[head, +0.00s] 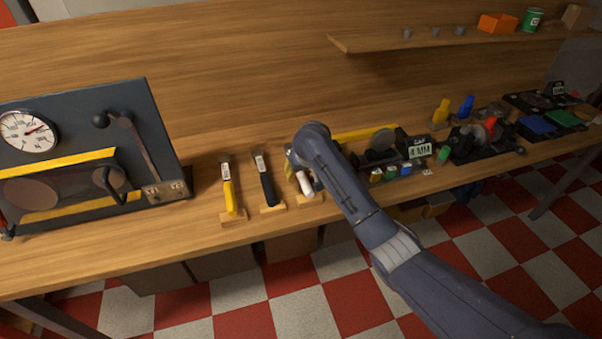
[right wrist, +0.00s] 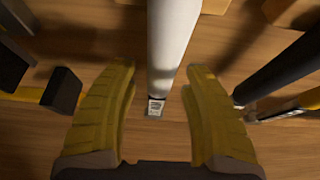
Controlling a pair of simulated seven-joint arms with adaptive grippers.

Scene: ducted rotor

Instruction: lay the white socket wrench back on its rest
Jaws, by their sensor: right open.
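The white socket wrench (head: 304,184) lies near the front of the bench, its white handle end over a small wooden rest (head: 309,201). In the right wrist view the white handle (right wrist: 172,38) runs down from the top edge to a small labelled end between my fingers. My right gripper (right wrist: 162,74) is open, with one yellow finger on each side of the handle and a visible gap to each. In the head view my right gripper (head: 291,167) is mostly hidden behind my own wrist. The wrench's far end is hidden there too. My left gripper is not in view.
A yellow-handled tool (head: 229,195) and a black-handled tool (head: 267,186) lie on rests to the left. A dark panel with a gauge (head: 27,131) stands further left. A "4 MM" display (head: 419,151) and small coloured parts are to the right. A shelf (head: 465,42) overhangs the back.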

